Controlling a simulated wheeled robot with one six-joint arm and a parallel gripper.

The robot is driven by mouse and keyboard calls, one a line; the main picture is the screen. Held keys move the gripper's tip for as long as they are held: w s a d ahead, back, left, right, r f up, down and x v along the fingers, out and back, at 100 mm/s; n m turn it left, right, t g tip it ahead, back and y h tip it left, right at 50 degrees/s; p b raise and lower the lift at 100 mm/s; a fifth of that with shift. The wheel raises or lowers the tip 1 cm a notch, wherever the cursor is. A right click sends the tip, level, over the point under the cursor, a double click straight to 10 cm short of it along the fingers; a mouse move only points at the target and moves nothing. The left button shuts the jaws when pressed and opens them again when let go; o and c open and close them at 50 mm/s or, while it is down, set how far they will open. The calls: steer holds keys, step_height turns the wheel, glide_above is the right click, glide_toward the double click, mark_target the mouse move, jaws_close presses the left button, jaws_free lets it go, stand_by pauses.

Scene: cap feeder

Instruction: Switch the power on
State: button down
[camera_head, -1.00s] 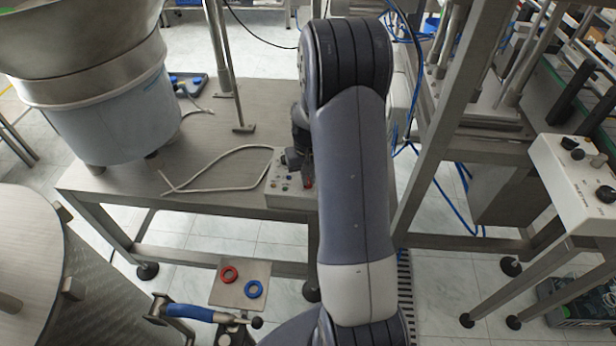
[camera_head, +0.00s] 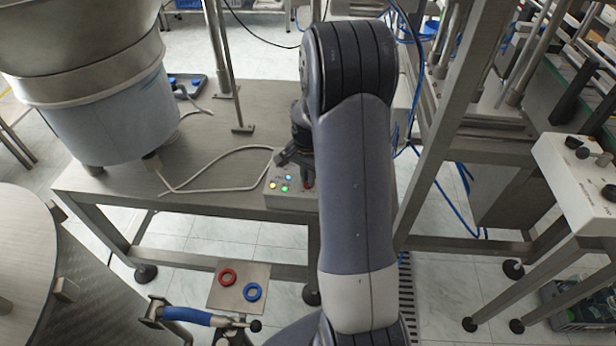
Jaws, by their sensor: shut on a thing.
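The control box (camera_head: 283,201) sits at the front right corner of the metal table under the feeder. Yellow, green and blue lights (camera_head: 286,189) glow on its top. A red knob (camera_head: 309,183) shows at its right side, partly hidden by my arm. My gripper (camera_head: 304,172) is down at the back right of the box, right above the red knob. It is shut on a switch knob there; the fingertips and their exact grip are mostly hidden behind my arm.
The feeder bowl (camera_head: 90,95) stands on the table (camera_head: 215,150) at left. A pale cable (camera_head: 215,188) lies left of the box. A metal post (camera_head: 228,70) stands behind. A machine frame (camera_head: 440,130) rises close at right.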

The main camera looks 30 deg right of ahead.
steer(key=shift+m, duration=0.5)
steer(key=c, duration=1.5)
jaws_free()
steer(key=shift+r, duration=0.1)
step_height(320, 180, up, 11)
steer(key=shift+f, duration=0.15)
step_height(320, 180, down, 11)
steer(key=shift+f, duration=0.1)
